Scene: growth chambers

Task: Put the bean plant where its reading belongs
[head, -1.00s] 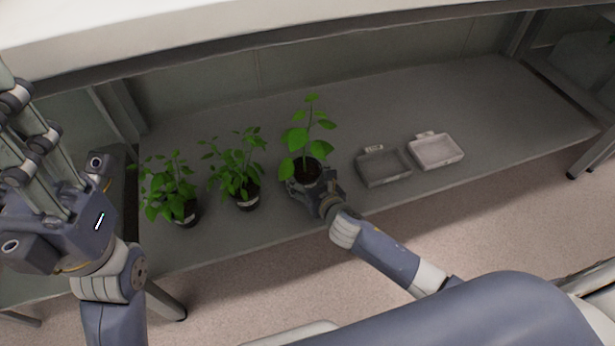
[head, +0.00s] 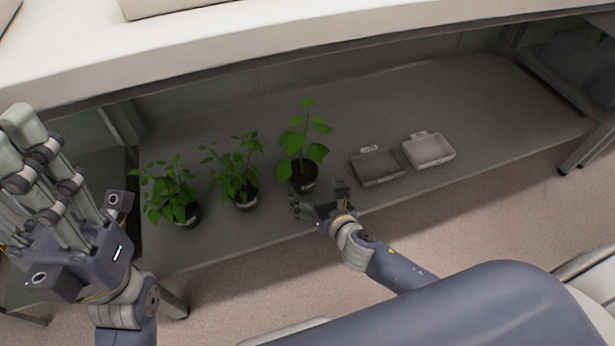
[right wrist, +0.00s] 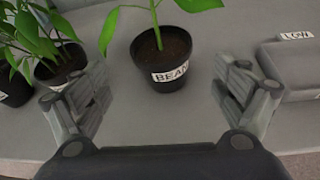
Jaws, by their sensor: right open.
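The bean plant (head: 303,165) stands upright in a black pot on the low grey shelf, at the right end of a row of potted plants. In the right wrist view its pot (right wrist: 160,65) carries a white label reading BEAN. My right gripper (head: 318,199) is open and empty just in front of the pot, its fingers apart and clear of it. My left gripper (head: 45,165) is raised at the far left, away from the plants; its jaw opening is unclear. Right of the bean plant sit a dark grey tray (head: 378,181) and a paler tray (head: 430,152), each with a small tag.
Two other potted plants, a middle one (head: 238,170) and a left one (head: 172,195), stand left of the bean plant. The dark tray's tag (right wrist: 296,36) seems to read LOW. A white upper surface (head: 300,50) overhangs the shelf. The shelf behind the trays is clear.

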